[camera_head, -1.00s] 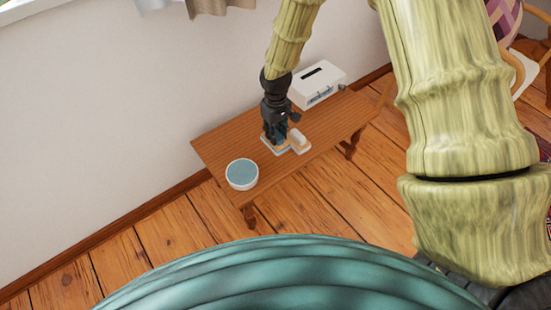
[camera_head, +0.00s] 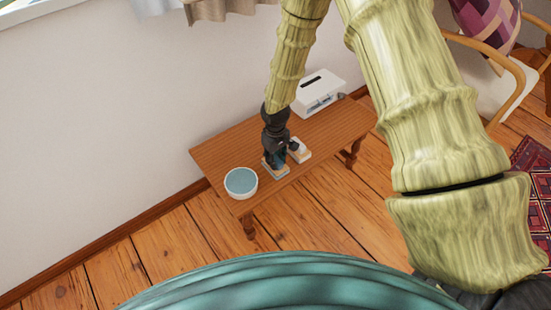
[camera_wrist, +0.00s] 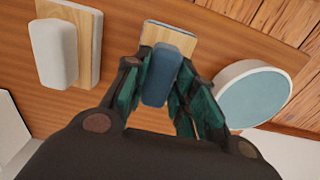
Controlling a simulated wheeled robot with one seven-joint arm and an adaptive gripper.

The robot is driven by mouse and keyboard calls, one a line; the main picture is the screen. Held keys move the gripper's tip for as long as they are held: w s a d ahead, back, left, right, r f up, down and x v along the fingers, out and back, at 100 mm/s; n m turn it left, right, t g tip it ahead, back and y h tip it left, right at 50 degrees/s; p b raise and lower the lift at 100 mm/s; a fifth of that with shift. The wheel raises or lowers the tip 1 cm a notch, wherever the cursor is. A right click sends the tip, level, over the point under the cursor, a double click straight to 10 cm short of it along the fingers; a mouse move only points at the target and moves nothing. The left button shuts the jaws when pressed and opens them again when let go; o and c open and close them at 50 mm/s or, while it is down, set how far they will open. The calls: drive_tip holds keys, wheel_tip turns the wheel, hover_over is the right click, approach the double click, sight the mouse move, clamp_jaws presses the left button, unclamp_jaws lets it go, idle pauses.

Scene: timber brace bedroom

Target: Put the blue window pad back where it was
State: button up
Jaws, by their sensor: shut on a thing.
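My gripper (camera_head: 276,155) points down over the wooden table and is shut on the blue window pad (camera_wrist: 161,75), which sits between its fingers in the wrist view. A wooden board with a pale edge (camera_wrist: 168,36) lies beneath the pad; it also shows under my gripper in the head view (camera_head: 274,170). I cannot tell whether the pad touches this board. A white pad (camera_wrist: 52,52) rests on a second wooden board (camera_wrist: 88,40), beside the first; the white pad also shows just right of my gripper in the head view (camera_head: 298,147).
A white bowl with blue contents (camera_head: 241,183) stands on the table (camera_head: 222,151), left of my gripper. A white box with a dark slot (camera_head: 318,90) stands at the table's back right. The wall runs behind the table.

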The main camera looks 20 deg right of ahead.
drive_tip(key=o, duration=1)
drive_tip(key=shift+r, duration=0.1)
wheel_tip(320, 180, up, 12)
drive_tip(key=p, duration=0.3)
drive_tip(key=s+a+f+m+y, duration=0.1)
drive_tip(key=s+f+m, duration=0.1)
drive_tip(key=s+f, duration=1.3)
drive_tip(key=s+d+f+m, duration=0.1)
drive_tip(key=s+d, duration=0.1)
drive_tip(key=s, duration=0.8)
drive_tip(key=s+d+f+m+h, duration=0.1)
drive_tip(key=s+d+f, duration=0.1)
drive_tip(key=s, duration=0.9)
drive_tip(key=shift+d+f, duration=0.15)
drive_tip(key=shift+f, duration=0.15)
